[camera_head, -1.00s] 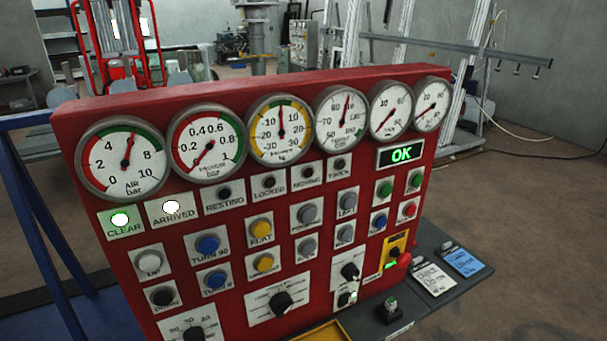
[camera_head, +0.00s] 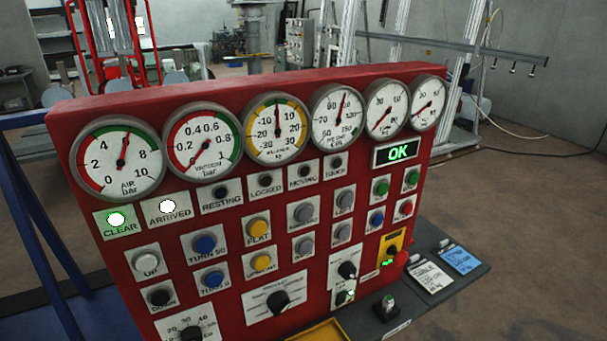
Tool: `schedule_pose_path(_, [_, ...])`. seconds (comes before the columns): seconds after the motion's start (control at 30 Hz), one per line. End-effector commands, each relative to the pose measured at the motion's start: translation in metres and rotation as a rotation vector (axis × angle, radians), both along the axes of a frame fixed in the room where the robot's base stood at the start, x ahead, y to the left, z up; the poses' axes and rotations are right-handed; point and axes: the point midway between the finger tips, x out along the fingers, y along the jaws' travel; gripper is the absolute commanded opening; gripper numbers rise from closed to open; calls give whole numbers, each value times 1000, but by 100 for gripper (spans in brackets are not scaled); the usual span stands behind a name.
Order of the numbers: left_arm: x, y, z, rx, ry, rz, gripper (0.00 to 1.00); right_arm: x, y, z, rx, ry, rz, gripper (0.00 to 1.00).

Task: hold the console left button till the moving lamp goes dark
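The red console (camera_head: 260,93) fills the middle of the head view. Its left button (camera_head: 344,199) is a grey round button on a white plate, in the right half of the panel; its small label is blurred. The moving lamp (camera_head: 304,171) sits in the lamp row under the gauges and is dark. The clear lamp (camera_head: 116,218) and the arrived lamp (camera_head: 168,206) are lit white. The resting lamp (camera_head: 220,192) and locked lamp (camera_head: 265,180) are dark. Neither of my grippers is in view, and nothing covers the left button.
Other grey buttons (camera_head: 304,212) sit close beside the left button. A green OK display (camera_head: 398,153) is above right. A dark shelf (camera_head: 445,290) with a white card and a blue card (camera_head: 459,258) juts out at right. A blue frame (camera_head: 45,250) stands at left.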

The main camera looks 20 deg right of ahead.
Motion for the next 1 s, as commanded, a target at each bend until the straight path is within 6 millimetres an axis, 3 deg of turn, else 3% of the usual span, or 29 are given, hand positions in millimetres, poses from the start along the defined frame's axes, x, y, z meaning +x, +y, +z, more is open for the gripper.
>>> schedule_pose_path(0.17, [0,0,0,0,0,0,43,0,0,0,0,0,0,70])
schedule_pose_path(0.47, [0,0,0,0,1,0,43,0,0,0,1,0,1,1])
schedule_pose_path(1.0, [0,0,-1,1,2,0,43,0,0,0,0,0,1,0])
